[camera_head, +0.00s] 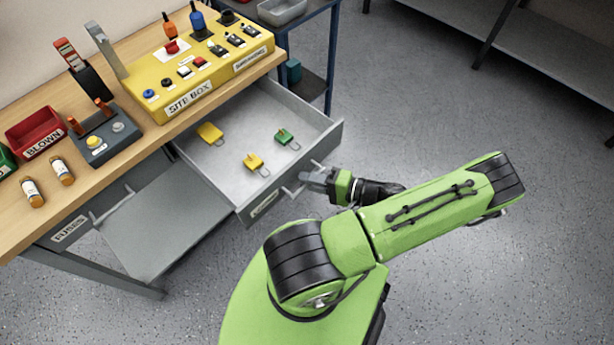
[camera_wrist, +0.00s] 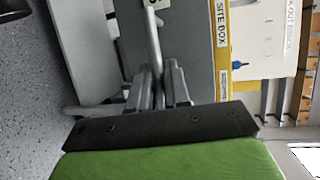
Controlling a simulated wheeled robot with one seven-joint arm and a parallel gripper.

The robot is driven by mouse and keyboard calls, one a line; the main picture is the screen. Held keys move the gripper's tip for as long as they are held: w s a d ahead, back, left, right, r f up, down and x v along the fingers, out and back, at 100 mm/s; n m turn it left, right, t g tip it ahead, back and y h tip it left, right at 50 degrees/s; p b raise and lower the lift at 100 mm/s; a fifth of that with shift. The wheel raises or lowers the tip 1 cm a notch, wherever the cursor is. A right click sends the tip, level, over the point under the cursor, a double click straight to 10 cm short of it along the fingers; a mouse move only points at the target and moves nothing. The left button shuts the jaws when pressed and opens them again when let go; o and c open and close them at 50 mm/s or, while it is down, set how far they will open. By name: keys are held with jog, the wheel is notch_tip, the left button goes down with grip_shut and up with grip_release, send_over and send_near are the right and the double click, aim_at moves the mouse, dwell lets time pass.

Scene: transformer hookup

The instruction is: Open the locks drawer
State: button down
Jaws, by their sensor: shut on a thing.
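The locks drawer (camera_head: 228,180) is pulled out from under the bench, showing its light grey inside. Two yellow padlocks (camera_head: 209,133) and a green padlock (camera_head: 284,136) lie in it. My gripper (camera_head: 312,180) is at the drawer front, shut on the bar handle (camera_head: 293,191). In the wrist view, my gripper's fingers (camera_wrist: 159,88) close around the handle bar (camera_wrist: 152,40). The label on the drawer front (camera_head: 263,205) is too small to read.
The wooden bench (camera_head: 140,150) carries a yellow site box (camera_head: 190,75), a red BLOWN bin (camera_head: 36,129) and two fuses (camera_head: 33,192). The fuses drawer (camera_head: 68,232) is to the left. Speckled floor right of the drawer is open. A grey shelf (camera_head: 540,50) stands at the upper right.

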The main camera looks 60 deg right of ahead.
jog(key=c, duration=1.2)
grip_release()
jog(key=shift+o, duration=0.2)
jog(key=s+d+r+p, duration=0.1)
jog(key=s+r, duration=0.1)
jog(key=s, duration=1.3)
jog(key=shift+s+d+r+p, duration=0.2)
jog(key=shift+d+r+p, duration=0.1)
jog(key=shift+d+r, duration=0.1)
jog(key=shift+w, duration=0.1)
